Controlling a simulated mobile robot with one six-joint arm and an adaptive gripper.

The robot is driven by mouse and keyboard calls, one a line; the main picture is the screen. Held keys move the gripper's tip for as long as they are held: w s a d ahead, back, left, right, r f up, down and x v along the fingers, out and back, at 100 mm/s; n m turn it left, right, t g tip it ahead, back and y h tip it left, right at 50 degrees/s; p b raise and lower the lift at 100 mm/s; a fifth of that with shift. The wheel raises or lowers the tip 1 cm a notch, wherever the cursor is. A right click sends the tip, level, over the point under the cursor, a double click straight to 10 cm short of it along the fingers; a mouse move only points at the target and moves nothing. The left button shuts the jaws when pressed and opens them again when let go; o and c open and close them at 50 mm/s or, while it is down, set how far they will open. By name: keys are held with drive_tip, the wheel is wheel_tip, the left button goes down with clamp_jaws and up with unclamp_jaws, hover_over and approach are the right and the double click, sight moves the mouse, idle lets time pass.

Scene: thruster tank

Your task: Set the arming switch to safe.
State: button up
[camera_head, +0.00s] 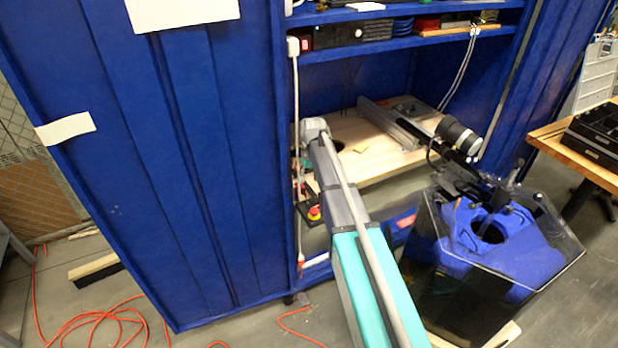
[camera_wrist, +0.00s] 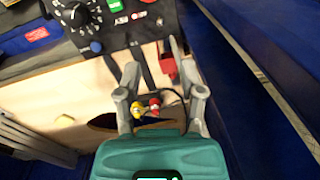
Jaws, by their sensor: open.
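In the wrist view my gripper (camera_wrist: 162,78) is open, with two grey fingers apart on a teal body. A black control panel (camera_wrist: 105,45) lies ahead of the fingertips. It bears a black dial (camera_wrist: 75,15) with white marks, a blue knob (camera_wrist: 95,46) and a green button. A red part (camera_wrist: 170,66) shows just left of the right fingertip; I cannot tell whether they touch. No label naming the arming switch is readable, so I cannot tell which control it is or its setting.
A blue cabinet (camera_head: 190,130) with shelves surrounds the work area. A wooden board (camera_head: 375,145) lies inside it. A clear tank (camera_head: 450,290) with a blue machine stands at the right. An orange cable (camera_head: 95,322) lies on the floor. A wooden table (camera_head: 590,150) stands far right.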

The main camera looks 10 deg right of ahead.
drive_tip(key=s+a+r, duration=0.1)
drive_tip(key=s, duration=2.5)
drive_tip(key=shift+s+a+r+m+h+p, duration=0.15)
drive_tip(key=shift+s+r+m+h+p, duration=0.15)
drive_tip(key=shift+m+h+p, duration=0.1)
drive_tip(key=shift+s, duration=0.15)
drive_tip(key=shift+f, duration=0.1)
